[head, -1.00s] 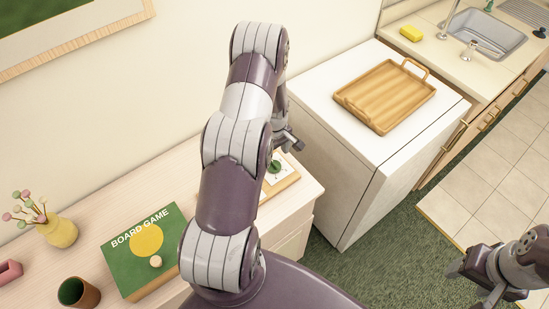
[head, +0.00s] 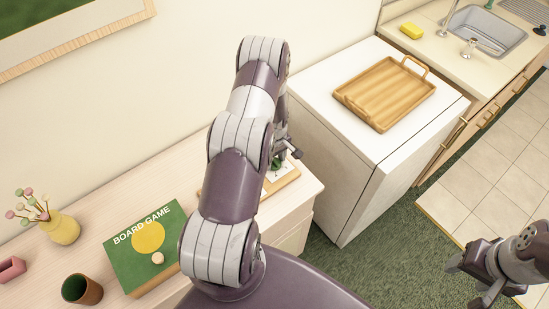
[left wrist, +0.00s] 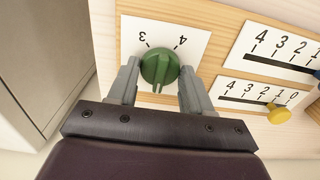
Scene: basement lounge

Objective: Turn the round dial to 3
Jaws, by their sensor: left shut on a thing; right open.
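The round green dial (left wrist: 160,67) sits on a white plate with a printed 3 at its upper left and a 4 at its upper right. A ridge crosses the dial; I cannot tell which number it points to. My left gripper (left wrist: 160,76) is shut on the dial, one finger on each side. In the head view the dial (head: 276,164) shows small on the wooden panel (head: 288,178), partly hidden by my left arm. My left gripper (head: 284,156) is over it. My right gripper (head: 467,285) is open and empty above the floor at lower right.
Beside the dial are a yellow slider (left wrist: 279,114) and a blue slider (left wrist: 317,75) on numbered scales. A board game box (head: 140,262), brown cup (head: 82,290) and yellow vase (head: 62,228) stand left on the cabinet. A white appliance (head: 375,150) bearing a wooden tray (head: 385,92) stands right.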

